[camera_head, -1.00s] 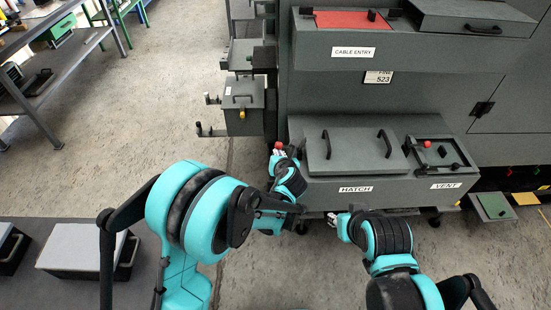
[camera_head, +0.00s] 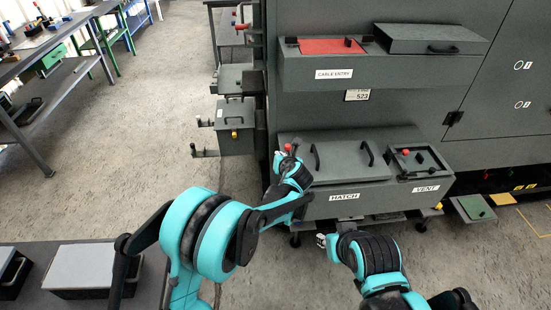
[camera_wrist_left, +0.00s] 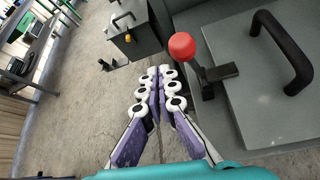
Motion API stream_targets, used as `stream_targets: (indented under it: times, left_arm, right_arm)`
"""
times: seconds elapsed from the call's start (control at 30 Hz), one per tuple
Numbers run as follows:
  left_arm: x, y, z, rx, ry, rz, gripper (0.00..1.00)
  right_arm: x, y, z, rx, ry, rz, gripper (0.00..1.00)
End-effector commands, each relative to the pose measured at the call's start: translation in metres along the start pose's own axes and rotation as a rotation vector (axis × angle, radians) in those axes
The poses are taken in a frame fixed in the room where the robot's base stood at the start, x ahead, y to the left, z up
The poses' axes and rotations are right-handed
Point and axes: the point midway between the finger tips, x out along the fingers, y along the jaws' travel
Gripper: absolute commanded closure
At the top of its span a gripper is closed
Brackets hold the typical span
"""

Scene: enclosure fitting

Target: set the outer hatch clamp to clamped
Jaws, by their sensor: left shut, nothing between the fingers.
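The outer hatch clamp, a black lever with a red ball knob (camera_head: 288,148), is at the left end of the box labelled HATCH. In the left wrist view its red knob (camera_wrist_left: 182,46) stands on a dark stem over a black block (camera_wrist_left: 216,74) at the lid's edge. My left gripper (camera_head: 280,158) is just left of the knob. In the left wrist view its fingers (camera_wrist_left: 160,73) are together and empty, beside the clamp with a visible gap. My right gripper (camera_head: 323,240) is low in front of the box; its fingers are too small to read.
The hatch lid (camera_head: 345,160) has two black handles, one close to the clamp. The vent panel (camera_head: 420,162) with another red knob is to the right. A cable entry box (camera_head: 390,70) overhangs above. A grey box (camera_head: 235,125) stands left. Floor to the left is open.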

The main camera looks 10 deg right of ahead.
Motion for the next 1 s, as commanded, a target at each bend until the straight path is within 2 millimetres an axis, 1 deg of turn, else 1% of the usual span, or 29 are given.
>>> stream_targets:
  times: [0.1,0.5,1.0]
  left_arm:
    - [-0.003,-0.005,0.005,0.0,0.0,0.0,1.0]
    - [-0.008,-0.018,0.013,0.001,-0.003,-0.002,1.0]
    - [-0.009,-0.022,0.017,0.004,-0.007,-0.005,1.0]
  right_arm:
    - [-0.003,0.0,-0.002,0.0,0.0,0.0,0.69]
    - [-0.006,0.0,-0.004,0.0,0.0,0.0,0.69]
    - [-0.007,0.0,-0.005,0.0,0.0,0.0,0.69]
